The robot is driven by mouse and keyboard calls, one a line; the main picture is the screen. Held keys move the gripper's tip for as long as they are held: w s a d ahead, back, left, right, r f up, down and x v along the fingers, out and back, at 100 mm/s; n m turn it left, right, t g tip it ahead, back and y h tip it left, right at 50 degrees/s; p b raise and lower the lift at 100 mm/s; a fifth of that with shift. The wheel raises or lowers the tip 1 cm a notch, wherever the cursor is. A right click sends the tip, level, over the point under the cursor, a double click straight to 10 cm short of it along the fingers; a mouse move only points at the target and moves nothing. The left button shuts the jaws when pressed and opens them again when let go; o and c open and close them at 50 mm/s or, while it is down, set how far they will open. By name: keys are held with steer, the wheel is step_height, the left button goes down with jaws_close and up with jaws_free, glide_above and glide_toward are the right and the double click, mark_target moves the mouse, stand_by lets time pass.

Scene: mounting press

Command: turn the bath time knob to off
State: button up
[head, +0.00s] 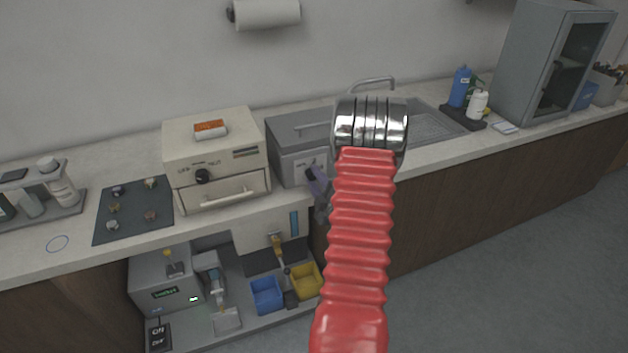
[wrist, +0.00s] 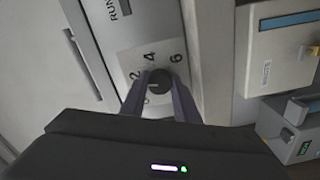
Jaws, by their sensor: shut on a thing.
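The bath time knob (wrist: 158,80) is a small dark round knob on a pale dial plate (wrist: 136,58) of the grey bath (head: 290,165). The numbers 2, 4 and 6 show around it, and another mark at the lower left is partly hidden. A faint light line shows on the knob, but I cannot tell surely which mark it points to. My gripper (head: 319,184) is at the bath's front panel. In the wrist view its two dark fingers stand on either side of the knob, shut on it. In the head view my gripper and arm partly hide the panel.
Left of the bath stands a cream oven (head: 215,155) with its own dark knob. A sink (head: 430,122) lies to the right. Below are a blue bin (head: 267,295) and a yellow bin (head: 306,281) on a low shelf. The floor at the right is clear.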

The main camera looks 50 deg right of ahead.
steer(key=n, duration=0.5)
steer(key=shift+w+a+n, duration=0.2)
steer(key=shift+a+n, duration=0.05)
steer(key=shift+n, duration=0.15)
steer(key=n, duration=0.4)
steer(key=shift+f+n, duration=0.1)
steer(key=shift+n, duration=0.2)
steer(key=o, duration=0.8)
steer(key=shift+o, duration=1.4)
steer(key=shift+s+d, duration=0.1)
steer(key=shift+d, duration=0.05)
steer(key=v, duration=1.4)
